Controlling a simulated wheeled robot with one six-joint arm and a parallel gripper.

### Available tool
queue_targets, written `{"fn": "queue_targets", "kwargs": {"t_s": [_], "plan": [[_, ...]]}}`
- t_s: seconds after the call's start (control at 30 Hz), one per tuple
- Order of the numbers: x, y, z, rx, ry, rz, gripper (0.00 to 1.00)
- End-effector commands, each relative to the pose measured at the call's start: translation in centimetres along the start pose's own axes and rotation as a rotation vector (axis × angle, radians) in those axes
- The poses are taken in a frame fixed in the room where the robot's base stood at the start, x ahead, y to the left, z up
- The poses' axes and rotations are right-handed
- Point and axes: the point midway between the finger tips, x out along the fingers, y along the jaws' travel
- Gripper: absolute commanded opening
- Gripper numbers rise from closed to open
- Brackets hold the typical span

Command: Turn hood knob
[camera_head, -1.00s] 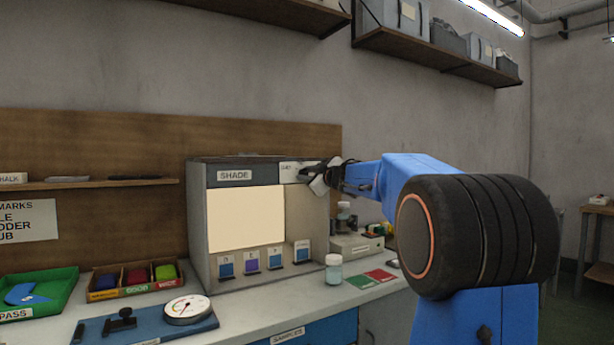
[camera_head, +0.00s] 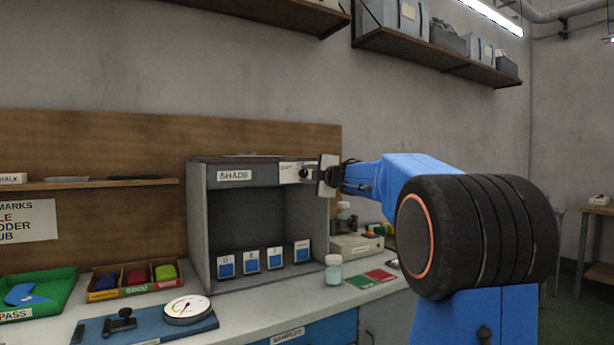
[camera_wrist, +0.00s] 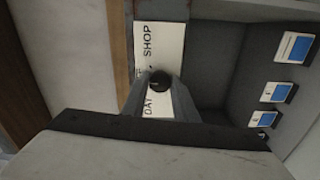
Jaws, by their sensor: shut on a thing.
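The hood is a grey box marked SHADE (camera_head: 235,176) on the bench, its inside dark. Its small round black knob (camera_head: 304,173) sits on a white label plate at the upper right of the hood front. In the wrist view the knob (camera_wrist: 159,80) lies between my fingertips, with DAY and SHOP readable on the plate (camera_wrist: 147,42); other lettering is partly hidden. My gripper (camera_head: 314,174) reaches in from the right at the plate and is shut on the knob. In the wrist view my gripper (camera_wrist: 159,88) covers part of the plate.
Several blue sample cards (camera_head: 250,261) stand inside the hood. A dial gauge (camera_head: 187,309) and a green tray (camera_head: 62,285) are at the left.

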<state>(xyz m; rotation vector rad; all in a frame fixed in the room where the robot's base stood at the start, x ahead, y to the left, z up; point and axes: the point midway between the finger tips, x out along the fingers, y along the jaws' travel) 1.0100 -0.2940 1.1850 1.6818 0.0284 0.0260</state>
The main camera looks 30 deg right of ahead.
Motion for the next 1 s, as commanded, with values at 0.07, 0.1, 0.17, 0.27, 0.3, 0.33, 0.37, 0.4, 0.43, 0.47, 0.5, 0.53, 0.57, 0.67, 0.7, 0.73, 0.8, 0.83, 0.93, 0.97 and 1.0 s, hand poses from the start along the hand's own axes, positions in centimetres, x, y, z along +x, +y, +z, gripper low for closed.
{"fn": "queue_targets", "kwargs": {"t_s": [0.07,0.1,0.17,0.27,0.3,0.33,0.37,0.4,0.43,0.47,0.5,0.53,0.57,0.67,0.7,0.73,0.8,0.83,0.93,0.97,1.0], "plan": [[0.01,-0.14,0.0,-0.034,0.0,-0.002,0.04],[0.01,-0.14,0.0,-0.05,0.0,-0.002,0.04],[0.01,-0.14,0.0,-0.069,0.0,-0.002,0.04],[0.01,-0.15,0.0,-0.092,0.0,-0.002,0.04],[0.01,-0.15,0.0,-0.098,0.0,-0.002,0.04],[0.01,-0.15,0.0,-0.103,0.0,-0.002,0.04],[0.01,-0.16,0.0,-0.106,0.0,-0.002,0.04],[0.01,-0.16,0.0,-0.109,0.001,-0.002,0.04],[0.01,-0.16,0.0,-0.11,0.001,-0.003,0.04],[0.01,-0.17,0.0,-0.111,0.001,-0.003,0.04],[0.01,-0.17,0.0,-0.112,0.001,-0.003,0.04],[0.01,-0.17,0.0,-0.112,0.001,-0.003,0.04],[0.02,-0.18,0.01,-0.112,0.001,-0.003,0.04],[0.02,-0.19,0.01,-0.112,0.001,-0.003,0.04],[0.02,-0.19,0.0,-0.112,0.001,-0.003,0.04],[0.02,-0.19,0.0,-0.112,0.001,-0.003,0.04],[0.02,-0.2,0.0,-0.112,0.001,-0.003,0.31],[0.02,-0.19,0.0,-0.111,0.001,-0.003,0.38],[0.01,-0.14,0.0,-0.111,0.0,-0.002,0.44],[0.01,-0.13,0.0,-0.111,0.0,-0.002,0.44],[0.01,-0.12,0.0,-0.111,0.0,-0.002,0.44]]}}
